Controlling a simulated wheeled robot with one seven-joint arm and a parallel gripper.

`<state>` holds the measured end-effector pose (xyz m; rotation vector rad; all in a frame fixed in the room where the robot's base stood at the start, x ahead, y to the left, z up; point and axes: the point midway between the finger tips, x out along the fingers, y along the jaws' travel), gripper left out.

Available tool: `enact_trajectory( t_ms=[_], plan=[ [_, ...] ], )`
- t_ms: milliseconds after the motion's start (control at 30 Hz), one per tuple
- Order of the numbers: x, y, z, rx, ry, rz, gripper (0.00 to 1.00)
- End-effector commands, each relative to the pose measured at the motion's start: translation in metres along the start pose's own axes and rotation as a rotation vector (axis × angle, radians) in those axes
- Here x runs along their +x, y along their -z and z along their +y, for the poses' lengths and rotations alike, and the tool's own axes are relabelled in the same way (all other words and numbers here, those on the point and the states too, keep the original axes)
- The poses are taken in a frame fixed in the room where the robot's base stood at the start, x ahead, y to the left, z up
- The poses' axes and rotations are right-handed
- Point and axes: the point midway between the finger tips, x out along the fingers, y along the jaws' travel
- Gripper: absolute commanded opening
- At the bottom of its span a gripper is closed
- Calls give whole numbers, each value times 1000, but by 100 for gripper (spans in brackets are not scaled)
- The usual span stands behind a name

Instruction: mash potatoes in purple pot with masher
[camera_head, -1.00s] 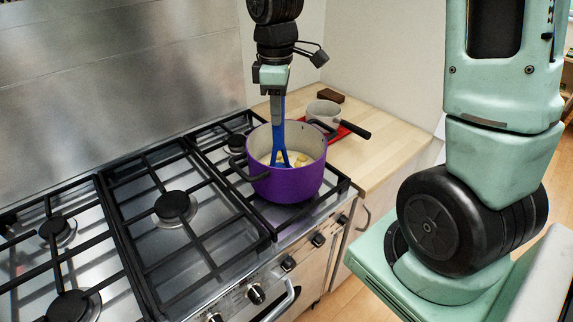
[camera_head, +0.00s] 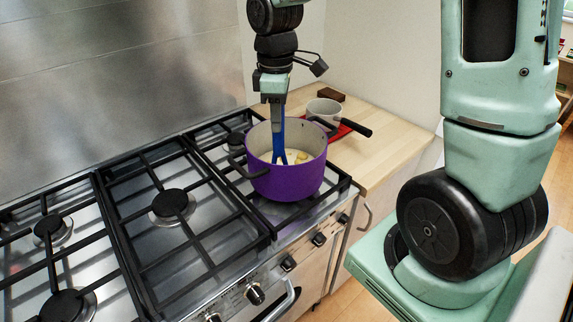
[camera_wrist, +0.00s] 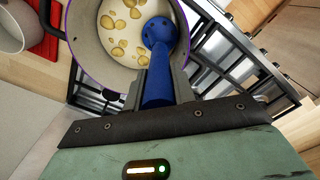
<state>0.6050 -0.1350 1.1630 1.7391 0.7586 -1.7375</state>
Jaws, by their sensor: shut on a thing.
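The purple pot (camera_head: 287,181) stands upright on the right rear part of the hob, on the black grates. The blue masher (camera_head: 280,143) is upright, its head down inside the pot. My gripper (camera_head: 273,100) is above the pot and shut on the masher's handle. In the wrist view, the masher's round, holed head (camera_wrist: 158,32) lies over the pot's pale inside, near one wall. Several yellow potato pieces (camera_wrist: 125,27) lie on the pot floor beside the head. Whether the head touches the floor or a piece, I cannot tell.
A grey-white saucepan (camera_head: 322,110) with a black handle sits on a red mat (camera_head: 343,130) on the wooden counter (camera_head: 385,137), right behind the pot. A dark brown block (camera_head: 331,95) lies behind it. Other burners (camera_head: 172,205) are bare.

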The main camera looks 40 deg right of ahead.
Motion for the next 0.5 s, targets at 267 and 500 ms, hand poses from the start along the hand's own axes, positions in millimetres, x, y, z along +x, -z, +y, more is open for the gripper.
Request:
enact_trajectory(
  t_ms=[267, 500],
  plan=[
    [6, 0, 0, 0, 2, -2, 3],
    [-9, 0, 0, 0, 1, -1, 3]
  ],
)
